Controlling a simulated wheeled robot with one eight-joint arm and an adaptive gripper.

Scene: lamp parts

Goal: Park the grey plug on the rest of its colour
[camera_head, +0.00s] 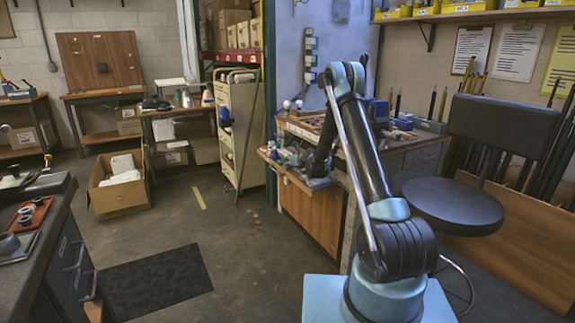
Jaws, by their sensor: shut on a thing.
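My gripper (317,168) is at the low end of my dark forearm, in front of the cluttered workbench in the middle of the head view. It is small and dark there, and its fingers are hard to make out. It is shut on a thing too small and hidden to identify. I cannot pick out the grey plug or the rest of its colour among the small parts near the gripper.
The workbench (325,222) carries many small parts. A round dark stool (452,205) stands to its right. A dark bench (45,250) is at left, with a red tray (28,213). A cardboard box (118,195) and a black mat (155,283) are on the floor, with free floor between.

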